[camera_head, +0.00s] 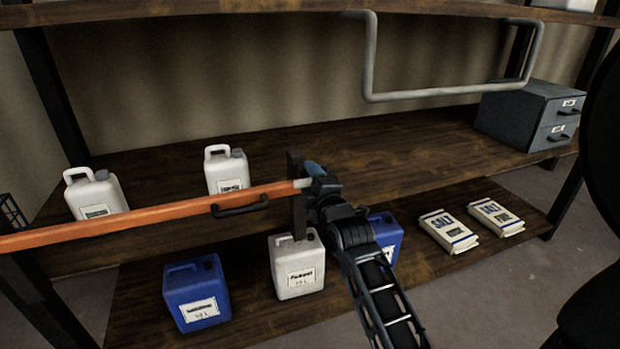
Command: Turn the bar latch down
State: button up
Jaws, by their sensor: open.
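The orange bar (150,211) runs roughly level across the left half of the head view, with a black handle (240,207) on it. Its grey right end meets a dark upright bracket (295,165) on the shelf front. My gripper (313,180) is at that bracket, at the bar's right end, and is open. A small blue piece shows at the gripper's tip; I cannot tell whether it is the latch or part of my gripper. The latch is mostly hidden by my gripper and wrist, so its angle and any contact cannot be told.
White jugs (97,195) (227,171) stand on the middle shelf behind the bar. Below are a blue jug (196,291), a white jug (297,265), another blue jug (386,238) partly behind my arm, and salt bags (447,231). A grey drawer box (525,115) stands right.

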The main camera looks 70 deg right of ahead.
jog(key=c, duration=0.9)
jog(key=shift+m, duration=0.4)
jog(key=m, duration=0.8)
jog(key=shift+f+m, duration=0.1)
jog(key=shift+m, duration=0.2)
jog(key=m+b, duration=0.1)
jog(key=m, duration=0.4)
jog(key=shift+w, duration=0.1)
jog(key=shift+o, duration=0.3)
jog(key=shift+m+b, duration=0.5)
jog(key=shift+m, duration=1.2)
